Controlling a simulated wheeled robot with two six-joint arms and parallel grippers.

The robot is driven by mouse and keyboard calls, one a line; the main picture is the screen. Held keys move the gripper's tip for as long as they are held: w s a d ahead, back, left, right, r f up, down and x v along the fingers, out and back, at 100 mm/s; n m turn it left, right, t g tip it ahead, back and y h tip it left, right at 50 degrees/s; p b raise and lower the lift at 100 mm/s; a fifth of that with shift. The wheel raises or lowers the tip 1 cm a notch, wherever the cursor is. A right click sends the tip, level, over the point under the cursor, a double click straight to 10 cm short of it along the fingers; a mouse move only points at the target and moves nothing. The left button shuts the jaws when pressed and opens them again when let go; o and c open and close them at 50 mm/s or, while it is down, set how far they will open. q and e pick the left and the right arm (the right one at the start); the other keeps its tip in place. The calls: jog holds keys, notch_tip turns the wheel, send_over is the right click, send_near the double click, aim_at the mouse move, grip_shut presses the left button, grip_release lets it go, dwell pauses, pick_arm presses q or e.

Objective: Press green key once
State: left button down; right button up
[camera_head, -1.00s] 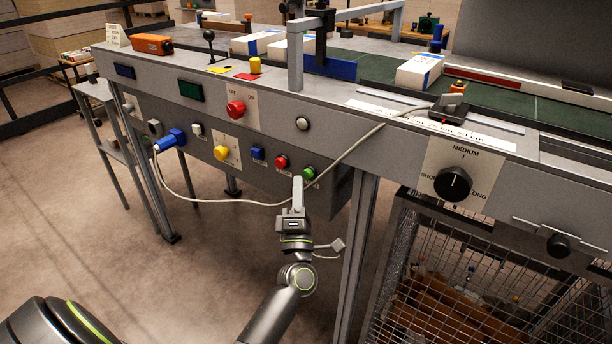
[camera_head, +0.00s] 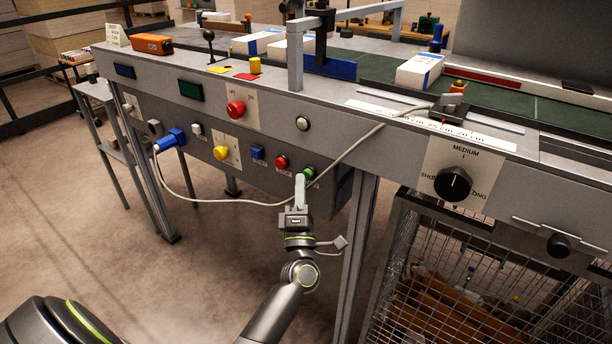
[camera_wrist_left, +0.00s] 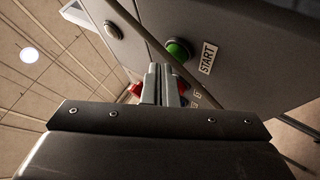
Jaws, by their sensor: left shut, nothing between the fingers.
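The green key (camera_head: 309,173) is a round button at the right end of the row on the lower front panel. In the left wrist view the green key (camera_wrist_left: 177,50) stands out in its dark ring, with a START label (camera_wrist_left: 207,57) beside it. My left gripper (camera_head: 300,178) is shut and empty, its fingertips just in front of and slightly left of the green key. In the left wrist view the fingertips (camera_wrist_left: 161,70) show just below the green key; I cannot tell whether they touch it. My right gripper is not in view.
A red button (camera_head: 281,161), a blue button (camera_head: 257,152) and a yellow knob (camera_head: 221,153) sit left of the green key. A pale cable (camera_head: 352,149) runs down across the panel close by. A table leg (camera_head: 357,240) stands to the right of my left arm.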

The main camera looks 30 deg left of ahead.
pick_arm(q)
jog(key=shift+w, duration=0.4)
dwell(0.7)
dwell(0.3)
jog(key=shift+s, duration=0.85)
jog(key=s+p, duration=0.1)
jog(key=s, duration=0.4)
jog(key=shift+a, duration=0.2)
dwell(0.5)
